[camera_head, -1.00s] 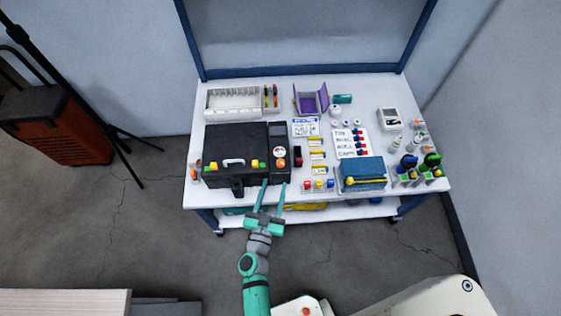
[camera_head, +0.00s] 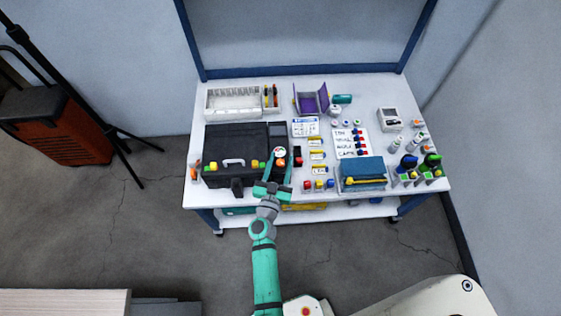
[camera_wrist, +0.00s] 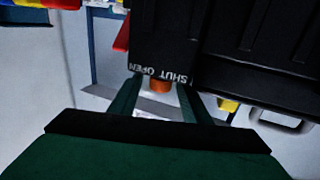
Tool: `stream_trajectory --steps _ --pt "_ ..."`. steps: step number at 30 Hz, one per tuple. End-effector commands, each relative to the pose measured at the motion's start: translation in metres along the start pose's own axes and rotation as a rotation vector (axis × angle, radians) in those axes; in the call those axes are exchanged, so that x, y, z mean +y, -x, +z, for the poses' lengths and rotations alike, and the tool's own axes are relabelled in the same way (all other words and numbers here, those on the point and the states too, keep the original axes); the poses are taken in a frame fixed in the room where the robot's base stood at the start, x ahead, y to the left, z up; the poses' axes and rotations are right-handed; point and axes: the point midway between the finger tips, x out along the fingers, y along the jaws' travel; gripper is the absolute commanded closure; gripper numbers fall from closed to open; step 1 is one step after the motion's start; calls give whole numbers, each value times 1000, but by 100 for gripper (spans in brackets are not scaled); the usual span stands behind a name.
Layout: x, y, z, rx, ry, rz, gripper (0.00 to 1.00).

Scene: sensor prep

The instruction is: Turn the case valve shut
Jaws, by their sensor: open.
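The black case (camera_head: 235,142) lies closed on the white workbench, with a grey handle at its front. The orange case valve (camera_head: 280,163) is at the case's right part, below a round white and red dial (camera_head: 279,152). In the wrist view the orange valve (camera_wrist: 160,86) sits beside the white words SHUT and OPEN on the black case (camera_wrist: 245,45). My gripper (camera_head: 280,160) is open, its green fingers on either side of the valve. In the wrist view my gripper (camera_wrist: 160,90) also straddles it; I cannot tell whether the fingers touch it.
A blue box (camera_head: 362,172) and a row of coloured-top blocks (camera_head: 319,185) stand right of the case. A white divided tray (camera_head: 233,102) and an open purple box (camera_head: 311,100) are behind. Bottles and green and blue items crowd the bench's right end.

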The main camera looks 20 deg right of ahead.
Motion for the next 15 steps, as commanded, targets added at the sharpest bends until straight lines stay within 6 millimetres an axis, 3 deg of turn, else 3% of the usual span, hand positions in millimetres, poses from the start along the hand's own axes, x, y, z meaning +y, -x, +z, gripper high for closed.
stream_trajectory --steps 4,9,10,15 --pt "0 0 0 0 0 0 57" --pt "0 0 0 0 0 0 95" --pt "0 0 0 0 0 0 98" --pt "0 0 0 0 -1 9 98"
